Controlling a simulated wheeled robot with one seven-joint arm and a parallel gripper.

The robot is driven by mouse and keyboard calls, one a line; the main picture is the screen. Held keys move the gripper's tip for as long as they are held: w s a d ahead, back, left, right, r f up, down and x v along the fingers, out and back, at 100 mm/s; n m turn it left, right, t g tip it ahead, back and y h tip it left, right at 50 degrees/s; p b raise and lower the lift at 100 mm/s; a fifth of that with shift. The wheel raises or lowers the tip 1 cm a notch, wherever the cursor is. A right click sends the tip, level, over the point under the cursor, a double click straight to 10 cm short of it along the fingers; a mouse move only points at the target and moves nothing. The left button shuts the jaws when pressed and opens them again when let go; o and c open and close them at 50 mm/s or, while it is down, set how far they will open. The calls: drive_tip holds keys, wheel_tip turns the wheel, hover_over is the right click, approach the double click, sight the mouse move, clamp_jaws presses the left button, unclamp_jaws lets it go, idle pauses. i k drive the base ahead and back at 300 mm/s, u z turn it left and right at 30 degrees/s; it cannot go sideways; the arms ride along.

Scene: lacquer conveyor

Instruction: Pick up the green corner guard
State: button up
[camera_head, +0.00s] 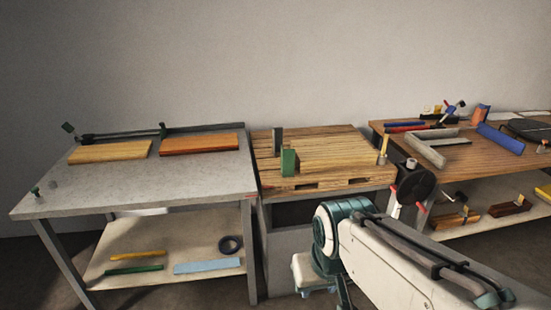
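A green upright block (289,162), which looks like the green corner guard, stands at the front left of a wooden pallet-like stack (335,178). It touches or sits very near the end of the light wood boards (340,152); I cannot tell which. My arm shows at the lower right, in front of the pallet bench. I cannot make out my gripper's fingers in this view.
A grey upright piece (277,141) and a yellow one (384,147) stand at other pallet corners. A dark reel (412,184) is right of the pallet. The grey table (130,185) holds two wooden boards. The right bench (455,160) is cluttered.

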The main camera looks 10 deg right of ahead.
sight(287, 156)
drive_tip(key=u, duration=0.2)
drive_tip(key=i, duration=1.8)
drive_tip(key=z, duration=0.8)
